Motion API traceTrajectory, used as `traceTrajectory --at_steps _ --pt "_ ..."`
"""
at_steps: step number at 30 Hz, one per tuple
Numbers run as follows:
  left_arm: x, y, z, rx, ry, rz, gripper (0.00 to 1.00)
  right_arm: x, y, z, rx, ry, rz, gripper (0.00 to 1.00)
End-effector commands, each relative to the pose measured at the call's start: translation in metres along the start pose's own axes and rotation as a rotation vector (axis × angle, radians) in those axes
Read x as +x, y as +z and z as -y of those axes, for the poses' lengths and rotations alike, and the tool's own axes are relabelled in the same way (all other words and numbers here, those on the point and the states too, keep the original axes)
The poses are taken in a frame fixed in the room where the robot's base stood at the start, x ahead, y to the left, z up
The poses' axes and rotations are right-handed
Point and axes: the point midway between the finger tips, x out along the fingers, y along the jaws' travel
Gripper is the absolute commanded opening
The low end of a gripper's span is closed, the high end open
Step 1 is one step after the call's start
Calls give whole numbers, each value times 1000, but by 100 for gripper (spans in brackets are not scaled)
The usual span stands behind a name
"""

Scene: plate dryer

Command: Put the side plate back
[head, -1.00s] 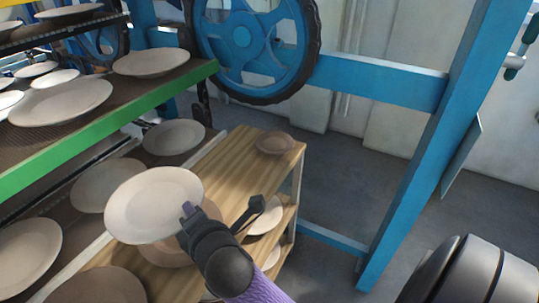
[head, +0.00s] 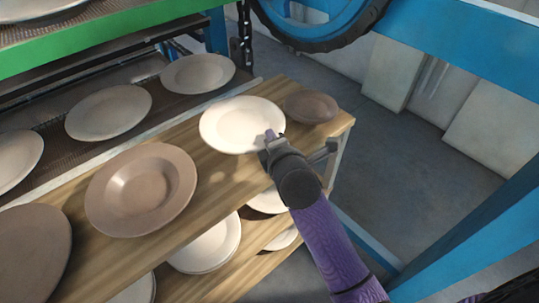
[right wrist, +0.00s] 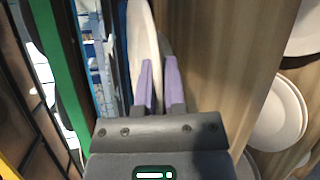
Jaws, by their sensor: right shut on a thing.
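A white plate (head: 236,122) is held by its right-hand edge in my right gripper (head: 270,141). It appears over the far part of the wooden shelf top (head: 215,187), close to a small brown bowl-like dish (head: 311,107). I cannot tell whether it touches the wood. In the right wrist view the purple fingers (right wrist: 158,84) are closed on the rim of the plate (right wrist: 139,40), which shows nearly edge-on. My left gripper is not in view.
A brown plate (head: 141,190) lies on the wood, with a darker one (head: 33,252) nearer. Dryer plates (head: 108,112) rest on the rack at left beneath a green rail (head: 100,44). More plates (head: 207,245) sit on the lower shelf. A blue wheel and frame stand behind.

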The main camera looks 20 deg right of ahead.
Motion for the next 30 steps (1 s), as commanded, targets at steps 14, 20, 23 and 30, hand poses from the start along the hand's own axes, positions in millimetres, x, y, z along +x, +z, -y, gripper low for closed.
traceTrajectory --at_steps 14,20,23,30 --pt "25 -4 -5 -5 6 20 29 12 -11 39 1 2 0 0" --pt "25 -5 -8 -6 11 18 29 12 -12 41 0 -1 0 27" --pt "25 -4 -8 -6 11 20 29 12 -12 41 0 -1 0 27" --pt "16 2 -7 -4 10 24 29 0 -10 36 -1 -1 0 27"
